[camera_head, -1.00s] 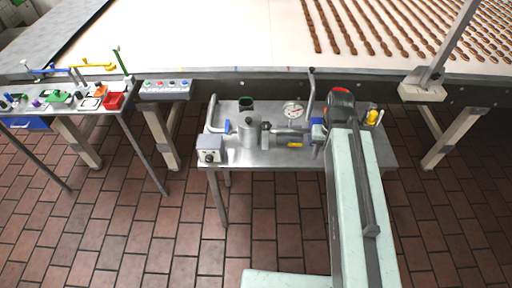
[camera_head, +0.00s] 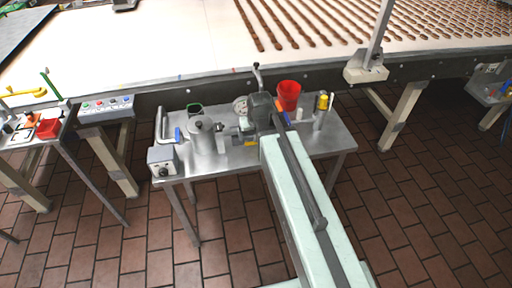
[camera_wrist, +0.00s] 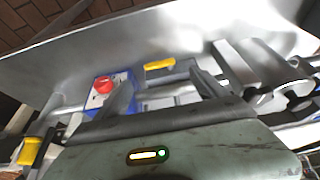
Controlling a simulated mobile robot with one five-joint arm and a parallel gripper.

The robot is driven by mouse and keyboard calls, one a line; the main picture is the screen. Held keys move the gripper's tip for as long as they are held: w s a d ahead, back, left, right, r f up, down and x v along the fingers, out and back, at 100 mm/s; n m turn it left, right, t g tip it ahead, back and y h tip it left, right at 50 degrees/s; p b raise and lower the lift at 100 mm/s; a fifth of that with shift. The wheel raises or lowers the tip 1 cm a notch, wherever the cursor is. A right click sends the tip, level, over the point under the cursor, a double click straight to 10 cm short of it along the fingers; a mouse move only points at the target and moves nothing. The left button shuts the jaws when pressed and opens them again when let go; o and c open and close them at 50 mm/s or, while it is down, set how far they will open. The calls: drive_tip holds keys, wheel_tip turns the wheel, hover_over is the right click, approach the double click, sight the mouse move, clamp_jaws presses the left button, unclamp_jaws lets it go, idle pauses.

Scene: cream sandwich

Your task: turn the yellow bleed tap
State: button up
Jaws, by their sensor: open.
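A small yellow bar-shaped handle (camera_head: 250,143), which looks like the bleed tap, sits low at the front of the metal pump fittings. In the wrist view the yellow handle (camera_wrist: 160,64) lies just beyond my fingertips, by a metal pipe, and is not touched. My gripper (camera_wrist: 166,88) is open, with its two dark fingers apart and nothing held. In the head view the dark end of my arm covers the fingers and part of the fittings. A second yellow piece (camera_head: 323,102), cylinder-like, stands at the table's right; it also shows in the wrist view (camera_wrist: 30,150).
The steel table (camera_head: 335,140) carries a metal pot (camera_head: 202,136), a grey control box (camera_head: 163,160), a gauge (camera_head: 240,106) and a red cup (camera_head: 288,95). A conveyor (camera_head: 150,50) runs behind.

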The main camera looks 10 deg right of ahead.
sight(252, 142)
drive_tip(key=b+x, duration=0.7)
drive_tip(key=shift+w+f, duration=0.1)
drive_tip(key=shift+f, duration=0.3)
drive_tip(key=shift+r, duration=0.1)
